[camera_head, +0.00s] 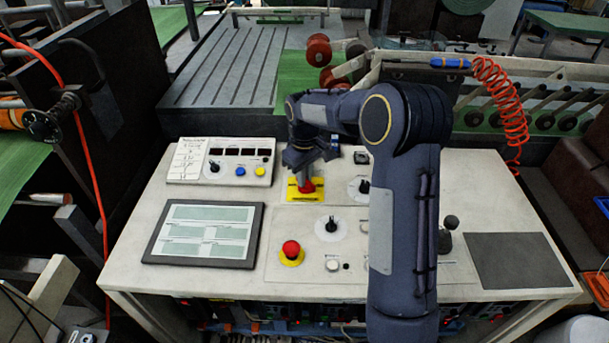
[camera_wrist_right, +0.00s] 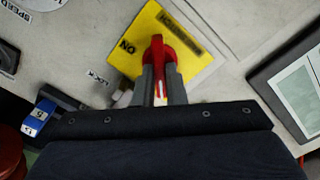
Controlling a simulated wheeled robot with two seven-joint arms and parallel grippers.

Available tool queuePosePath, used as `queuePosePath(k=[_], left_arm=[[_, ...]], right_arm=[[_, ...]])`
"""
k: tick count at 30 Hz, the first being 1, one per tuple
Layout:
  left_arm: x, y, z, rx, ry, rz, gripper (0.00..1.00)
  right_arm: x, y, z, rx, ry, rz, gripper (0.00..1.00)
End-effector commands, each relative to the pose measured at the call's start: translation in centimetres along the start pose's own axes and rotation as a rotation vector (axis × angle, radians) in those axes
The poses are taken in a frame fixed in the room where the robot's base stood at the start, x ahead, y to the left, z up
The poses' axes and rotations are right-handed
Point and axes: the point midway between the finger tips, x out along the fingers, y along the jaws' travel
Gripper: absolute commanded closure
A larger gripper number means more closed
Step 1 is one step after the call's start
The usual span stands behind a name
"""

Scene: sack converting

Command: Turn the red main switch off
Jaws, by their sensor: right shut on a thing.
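The red main switch (camera_head: 306,187) sits on a yellow plate (camera_head: 293,193) near the middle of the control desk. My right gripper (camera_head: 305,180) reaches down over it from above. In the right wrist view the red switch handle (camera_wrist_right: 158,50) stands between my right gripper's fingers (camera_wrist_right: 160,82), which are shut on it. The yellow plate (camera_wrist_right: 142,32) carries the word ON beside the handle, and other lettering on it is blurred. The handle's exact angle is hard to tell in the head view. My left gripper is not in view.
On the desk (camera_head: 200,280) are a red emergency button (camera_head: 291,249), a black knob (camera_head: 331,225), a screen panel (camera_head: 204,232), a meter box (camera_head: 221,161) and a black joystick (camera_head: 450,225). A dark mat (camera_head: 517,261) lies at the right. A coiled red hose (camera_head: 500,95) hangs behind.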

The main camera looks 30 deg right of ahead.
Motion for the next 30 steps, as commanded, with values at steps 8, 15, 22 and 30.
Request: queuePosePath(k=[8,15,22,30], left_arm=[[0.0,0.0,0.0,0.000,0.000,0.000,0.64],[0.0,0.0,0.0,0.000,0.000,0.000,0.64],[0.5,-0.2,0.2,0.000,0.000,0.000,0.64],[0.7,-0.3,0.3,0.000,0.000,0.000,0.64]], right_arm=[[0.0,0.0,0.0,-0.001,0.001,0.001,0.67],[-0.2,0.0,0.0,0.000,0.001,0.001,0.67],[-3.4,0.0,-0.1,-0.001,0.006,0.002,0.67],[-7.2,0.0,-0.1,-0.002,0.003,0.001,0.67]])
